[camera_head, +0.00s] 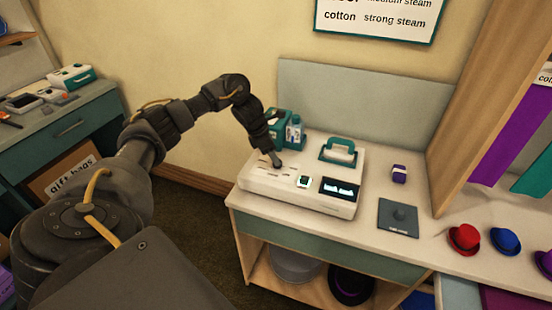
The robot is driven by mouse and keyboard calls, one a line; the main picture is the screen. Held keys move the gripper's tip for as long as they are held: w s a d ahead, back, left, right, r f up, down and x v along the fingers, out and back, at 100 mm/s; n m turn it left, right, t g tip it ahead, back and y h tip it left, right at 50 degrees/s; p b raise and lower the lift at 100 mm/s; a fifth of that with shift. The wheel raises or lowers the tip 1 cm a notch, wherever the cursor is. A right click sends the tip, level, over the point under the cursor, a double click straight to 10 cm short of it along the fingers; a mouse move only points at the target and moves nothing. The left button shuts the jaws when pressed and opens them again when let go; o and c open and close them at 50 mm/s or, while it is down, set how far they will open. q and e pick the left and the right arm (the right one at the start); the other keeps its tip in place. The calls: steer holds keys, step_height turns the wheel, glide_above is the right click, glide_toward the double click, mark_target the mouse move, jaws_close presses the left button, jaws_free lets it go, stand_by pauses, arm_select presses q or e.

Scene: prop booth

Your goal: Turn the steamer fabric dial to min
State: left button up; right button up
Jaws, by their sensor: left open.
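The steamer (262,188) is a white box on the counter. It has a dark display (340,188) with light shapes and a small green-and-white switch (304,181) on its front. A teal handle (338,151) stands at its back right. My left gripper (277,163) points down at the left part of the steamer's top, with its jaws open. The fabric dial cannot be made out; the gripper may be covering it. I cannot tell whether the fingers touch anything. My right gripper is out of view.
A dark plate with a round knob (401,214) and a small purple-and-white item (399,174) lie right of the steamer. A teal holder with a bottle (294,132) stands behind. Small hats, including a red one (464,238), sit farther right. A wooden post (490,110) rises there.

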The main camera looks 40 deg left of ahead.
arm_select(q)
steer(key=shift+x, duration=1.5)
steer(key=shift+s, duration=0.1)
steer(key=c, duration=1)
